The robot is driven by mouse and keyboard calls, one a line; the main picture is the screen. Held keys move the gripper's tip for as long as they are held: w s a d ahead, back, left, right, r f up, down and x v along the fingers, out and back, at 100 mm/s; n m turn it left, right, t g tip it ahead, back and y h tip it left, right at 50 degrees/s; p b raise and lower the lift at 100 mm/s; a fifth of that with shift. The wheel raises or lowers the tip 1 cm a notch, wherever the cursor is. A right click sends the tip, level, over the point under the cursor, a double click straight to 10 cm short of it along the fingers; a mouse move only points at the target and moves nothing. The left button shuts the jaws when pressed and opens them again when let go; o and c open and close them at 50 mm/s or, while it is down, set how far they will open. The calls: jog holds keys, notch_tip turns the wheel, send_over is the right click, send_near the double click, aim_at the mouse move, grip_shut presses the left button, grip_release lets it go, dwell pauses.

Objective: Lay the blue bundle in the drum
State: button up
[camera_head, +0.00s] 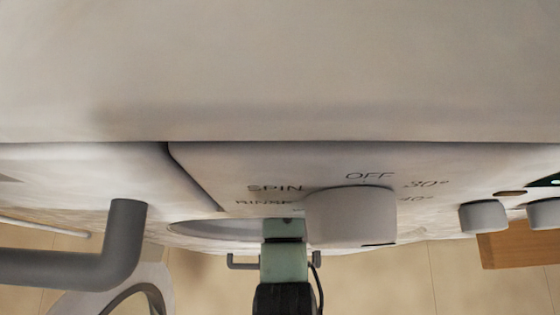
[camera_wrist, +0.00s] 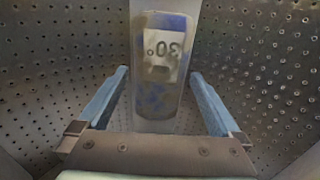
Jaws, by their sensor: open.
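The blue bundle (camera_wrist: 158,95) shows in the wrist view as a rounded oblong with a blue top end, blue patches lower down and a pale label reading "30°" upside down. It is inside the perforated metal drum (camera_wrist: 245,60), in front of a smooth pale strip. My gripper (camera_wrist: 158,73) is inside the drum too, with its two blue fingers spread to either side of the bundle. Gaps show between each finger and the bundle. In the head view the fingers and bundle are hidden behind the machine front.
In the head view the washing machine's panel carries a large knob (camera_head: 350,216) and smaller knobs (camera_head: 484,217) at right. A grey bar handle (camera_head: 70,266) is at lower left. A wooden piece (camera_head: 518,249) stands at right. Perforated drum walls close in on both sides of my gripper.

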jog(key=shift+r+p, duration=0.3)
jog(key=shift+r, duration=1.65)
